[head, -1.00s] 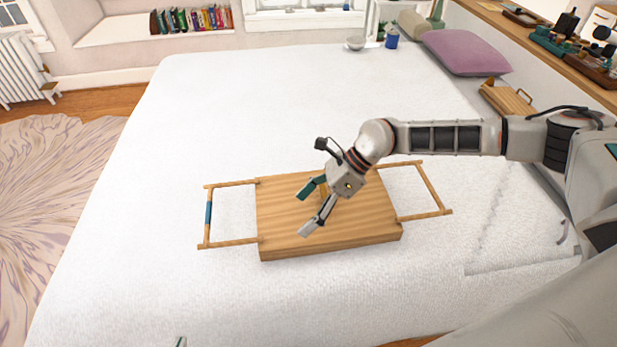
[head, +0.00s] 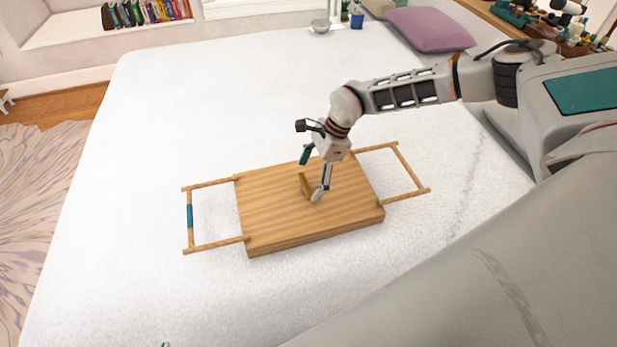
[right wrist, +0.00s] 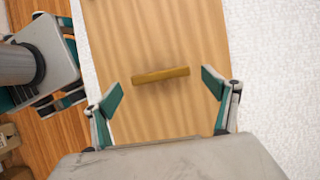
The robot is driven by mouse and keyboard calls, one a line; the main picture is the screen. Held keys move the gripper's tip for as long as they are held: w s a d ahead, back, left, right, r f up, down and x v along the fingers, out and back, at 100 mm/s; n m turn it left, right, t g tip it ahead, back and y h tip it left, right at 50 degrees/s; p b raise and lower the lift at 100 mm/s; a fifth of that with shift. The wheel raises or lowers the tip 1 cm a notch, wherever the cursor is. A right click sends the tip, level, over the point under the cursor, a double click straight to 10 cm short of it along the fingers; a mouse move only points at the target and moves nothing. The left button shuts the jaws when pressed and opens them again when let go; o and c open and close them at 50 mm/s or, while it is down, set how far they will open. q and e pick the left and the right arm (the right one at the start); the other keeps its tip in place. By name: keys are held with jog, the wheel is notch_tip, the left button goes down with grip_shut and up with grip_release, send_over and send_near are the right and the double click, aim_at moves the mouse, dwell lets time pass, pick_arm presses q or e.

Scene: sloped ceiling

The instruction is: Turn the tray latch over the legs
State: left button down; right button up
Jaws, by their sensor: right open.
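The wooden tray (head: 270,215) lies flat on the bed, with a leg frame spread out at each end. The left leg frame (head: 212,246) has a blue band on its outer bar; the right leg frame (head: 406,166) is plain wood. The latch (head: 305,186), a short yellowish bar, is on the middle of the tray's upper face. It also shows in the right wrist view (right wrist: 161,75), lying crosswise. My right gripper (head: 312,176) is open above the latch, its fingers (right wrist: 162,84) on either side and apparently apart from it. My left gripper (right wrist: 60,85) shows partly; its opening is unclear.
The white bed (head: 200,100) is clear around the tray. A purple pillow (head: 430,28), a bowl (head: 320,26) and a blue cup (head: 357,20) are at the far side. A shelf of books (head: 145,12) is at the back left.

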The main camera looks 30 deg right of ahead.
pick_arm(q)
jog(key=shift+a, duration=0.15)
pick_arm(e)
jog(key=shift+a+f, duration=0.15)
jog(key=shift+f, duration=0.25)
pick_arm(q)
jog(key=shift+a+f, duration=0.1)
pick_arm(e)
jog(key=c, duration=1.1)
